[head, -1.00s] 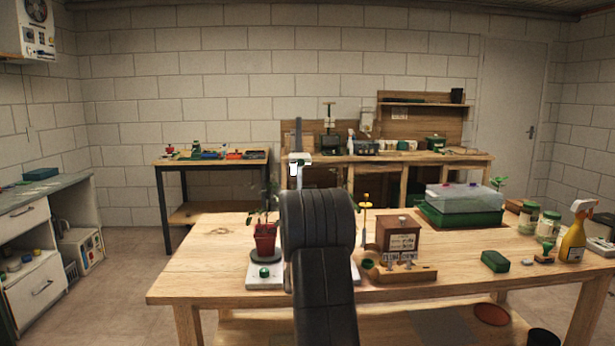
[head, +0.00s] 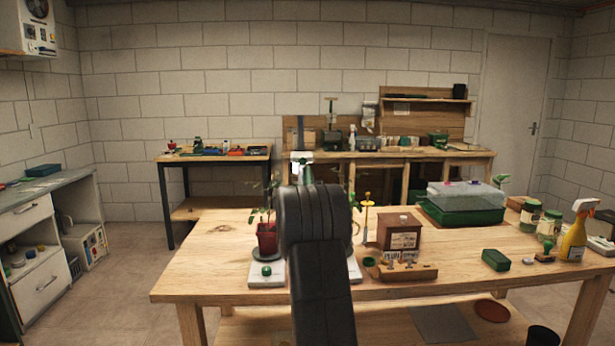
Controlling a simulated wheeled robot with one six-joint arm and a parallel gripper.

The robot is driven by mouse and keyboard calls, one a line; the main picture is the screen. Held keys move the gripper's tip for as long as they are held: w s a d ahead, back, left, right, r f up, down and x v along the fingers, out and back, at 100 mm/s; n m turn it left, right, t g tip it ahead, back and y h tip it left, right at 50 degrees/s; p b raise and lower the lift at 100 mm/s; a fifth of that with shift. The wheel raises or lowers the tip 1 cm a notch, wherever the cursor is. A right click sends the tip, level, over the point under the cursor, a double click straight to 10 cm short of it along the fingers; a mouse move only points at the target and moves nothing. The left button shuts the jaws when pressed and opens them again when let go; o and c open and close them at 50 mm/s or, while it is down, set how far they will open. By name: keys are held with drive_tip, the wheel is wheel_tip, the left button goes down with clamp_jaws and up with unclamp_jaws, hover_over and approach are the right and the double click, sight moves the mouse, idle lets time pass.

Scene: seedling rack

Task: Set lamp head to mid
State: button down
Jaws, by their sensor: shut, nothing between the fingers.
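A small white and green part (head: 301,157), which looks like the lamp head, shows just above my arm's dark bulk. A narrow grey upright stands behind it, hard to make out against the back bench. A pale base (head: 267,279) lies on the front table, its middle hidden by my arm. A green knob (head: 266,269) is on its left part. A seedling in a red pot (head: 267,239) stands on a dark disc at the base's left. My gripper is hidden behind my own arm, so its fingers and any contact with the lamp head cannot be seen.
Right of my arm stand a yellow-topped stake (head: 367,213), a wooden box (head: 399,232) and a wooden block with small pegs (head: 402,272). Farther right are a green propagator tray (head: 462,212), a green box (head: 495,260) and a yellow spray bottle (head: 574,240). The table's left end is clear.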

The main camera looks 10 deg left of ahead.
drive_tip(key=shift+r+b, duration=0.8)
drive_tip(key=shift+b, duration=0.1)
